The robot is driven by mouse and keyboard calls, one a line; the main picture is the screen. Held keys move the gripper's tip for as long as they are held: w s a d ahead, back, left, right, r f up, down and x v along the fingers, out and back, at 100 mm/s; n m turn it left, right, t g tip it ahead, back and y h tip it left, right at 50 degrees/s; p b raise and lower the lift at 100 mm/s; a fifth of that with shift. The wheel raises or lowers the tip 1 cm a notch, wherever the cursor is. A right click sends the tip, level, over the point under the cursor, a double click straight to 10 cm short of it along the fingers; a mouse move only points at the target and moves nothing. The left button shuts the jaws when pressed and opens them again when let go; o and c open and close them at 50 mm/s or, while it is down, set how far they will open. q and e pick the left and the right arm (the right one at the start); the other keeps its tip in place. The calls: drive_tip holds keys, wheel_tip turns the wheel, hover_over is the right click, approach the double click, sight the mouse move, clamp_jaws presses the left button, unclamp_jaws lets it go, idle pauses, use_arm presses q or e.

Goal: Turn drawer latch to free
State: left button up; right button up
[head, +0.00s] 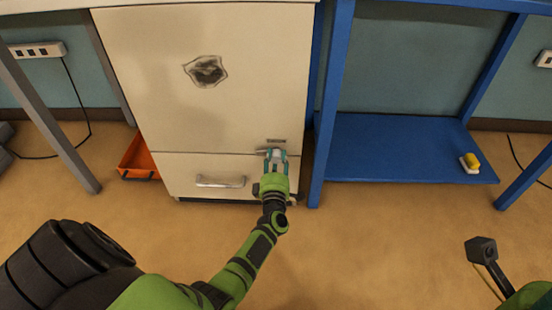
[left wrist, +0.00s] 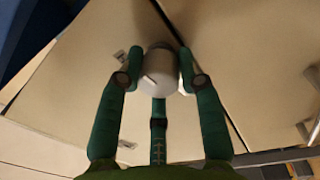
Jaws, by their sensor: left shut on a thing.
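The cream cabinet (head: 200,75) stands ahead, with a drawer (head: 180,177) at its bottom. My left gripper (head: 273,160) is at the drawer's upper right corner, by the seam with the panel above. In the left wrist view, its green fingers (left wrist: 158,85) are shut on the drawer latch, a pale round knob (left wrist: 157,72) with a short dark mark on its face. In the head view the gripper mostly hides the latch.
The drawer has a metal bar handle (head: 220,182). An orange tray (head: 138,160) lies on the floor left of the cabinet. A blue bench frame (head: 331,100) stands close on the right, with a yellow-and-white brush (head: 470,163) on its low shelf (head: 400,150). The floor in front is clear.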

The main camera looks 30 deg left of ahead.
idle(1.2)
use_arm(q)
drive_tip(key=o, duration=1.1)
drive_tip(key=shift+s+d+f, duration=0.1)
drive_tip(key=shift+s+d, duration=0.2)
drive_tip(key=shift+s, duration=0.15)
drive_tip(key=v, duration=1.1)
drive_tip(key=shift+r+m, duration=0.2)
drive_tip(key=shift+m, duration=0.1)
